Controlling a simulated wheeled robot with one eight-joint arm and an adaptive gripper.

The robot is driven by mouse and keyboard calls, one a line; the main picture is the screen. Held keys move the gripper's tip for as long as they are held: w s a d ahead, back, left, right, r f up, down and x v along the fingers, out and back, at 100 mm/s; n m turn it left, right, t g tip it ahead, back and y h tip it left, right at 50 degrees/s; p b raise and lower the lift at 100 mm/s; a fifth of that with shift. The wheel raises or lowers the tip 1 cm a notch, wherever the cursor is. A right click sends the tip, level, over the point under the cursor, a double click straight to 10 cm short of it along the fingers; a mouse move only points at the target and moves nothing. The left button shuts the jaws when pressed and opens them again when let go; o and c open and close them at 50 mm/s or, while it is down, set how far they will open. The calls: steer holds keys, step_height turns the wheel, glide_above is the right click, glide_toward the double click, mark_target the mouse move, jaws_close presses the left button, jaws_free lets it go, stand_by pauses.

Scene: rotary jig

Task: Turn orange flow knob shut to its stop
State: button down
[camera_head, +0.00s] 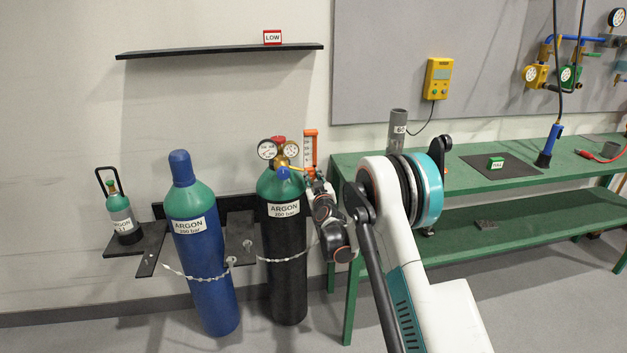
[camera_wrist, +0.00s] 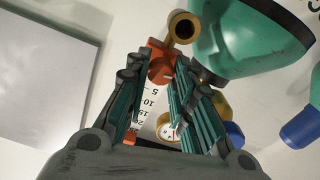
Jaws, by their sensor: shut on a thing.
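The orange flow knob (camera_wrist: 160,65) shows in the wrist view at the low end of the flowmeter, between my fingertips. My gripper (camera_wrist: 156,75) is shut on it, with one finger on each side. The flowmeter's white scale (camera_wrist: 150,103) runs back between the fingers. In the head view the flowmeter (camera_head: 310,148) stands upright beside the regulator gauges (camera_head: 279,150) on the black argon cylinder (camera_head: 287,260). My gripper (camera_head: 314,180) is just below the flowmeter there, and my wrist hides most of the knob. The knob's turn angle cannot be made out.
A brass fitting (camera_wrist: 183,28) and the green cylinder shoulder (camera_wrist: 245,45) are close to my right finger. A blue cylinder (camera_head: 203,270) stands to the left. The green bench (camera_head: 450,162) is to the right. A black shelf (camera_head: 215,51) holds a LOW sign (camera_head: 272,37).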

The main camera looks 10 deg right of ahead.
steer(key=m, duration=0.4)
steer(key=shift+m, duration=0.3)
steer(key=shift+d+f+m, duration=0.1)
steer(key=shift+m, duration=2.4)
steer(key=c, duration=1.4)
jaws_free()
steer(key=shift+o, duration=0.2)
steer(key=shift+s, duration=0.15)
steer(key=s, duration=1.1)
steer(key=shift+s, duration=0.35)
